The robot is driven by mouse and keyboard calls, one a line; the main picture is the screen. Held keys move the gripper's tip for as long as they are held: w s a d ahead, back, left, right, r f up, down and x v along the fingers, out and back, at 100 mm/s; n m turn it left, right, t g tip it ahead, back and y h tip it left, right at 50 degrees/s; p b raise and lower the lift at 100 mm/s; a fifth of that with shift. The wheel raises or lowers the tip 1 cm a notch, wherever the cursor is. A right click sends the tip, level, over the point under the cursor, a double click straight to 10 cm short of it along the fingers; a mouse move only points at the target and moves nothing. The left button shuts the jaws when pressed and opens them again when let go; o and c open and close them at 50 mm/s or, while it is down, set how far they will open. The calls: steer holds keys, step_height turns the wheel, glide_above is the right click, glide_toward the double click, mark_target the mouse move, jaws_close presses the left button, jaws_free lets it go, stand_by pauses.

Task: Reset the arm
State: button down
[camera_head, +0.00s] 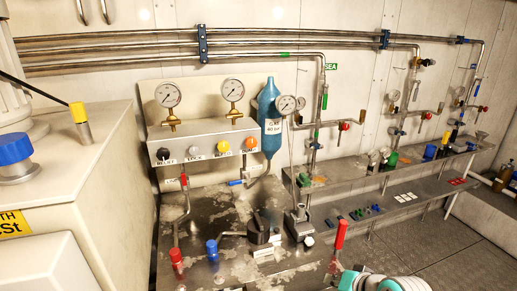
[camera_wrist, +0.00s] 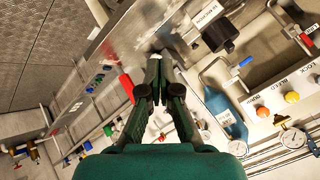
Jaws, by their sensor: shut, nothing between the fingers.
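My gripper (camera_wrist: 160,62) shows in the wrist view, its dark green fingers drawn together with nothing between the tips. Its tips point toward the steel bench top, and I cannot tell how far above it they are. A red lever handle (camera_wrist: 127,86) lies left of the fingers in that view; no contact is clear. In the head view, part of my white and teal arm (camera_head: 385,283) shows at the bottom right, beside the upright red lever (camera_head: 340,236). My gripper cannot be made out there.
The steel bench (camera_head: 215,211) carries a blue-capped valve (camera_head: 212,249), a red-capped valve (camera_head: 177,259) and a black pump-like fitting (camera_head: 262,229). A gauge panel (camera_head: 205,141) and a blue cylinder (camera_head: 270,118) stand behind. Shelves with small parts run right; the floor (camera_head: 440,243) there is open.

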steer(key=s+f+t+h, duration=0.1)
steer(key=s+f+t, duration=0.1)
steer(key=s+f, duration=0.65)
steer(key=s+f+t+h, duration=0.15)
steer(key=s+f, duration=0.45)
steer(key=s, duration=0.6)
steer(key=s+r+n+t, duration=0.1)
steer(key=s+r, duration=0.2)
steer(key=s, duration=0.4)
steer(key=s+r+n+t+h, duration=0.1)
steer(key=s+r, duration=0.2)
steer(key=s, duration=0.5)
steer(key=s+r+n+t, duration=0.1)
steer(key=s+r+n, duration=0.1)
steer(key=s, duration=0.5)
steer(key=shift+s+r, duration=0.4)
steer(key=shift+r, duration=0.15)
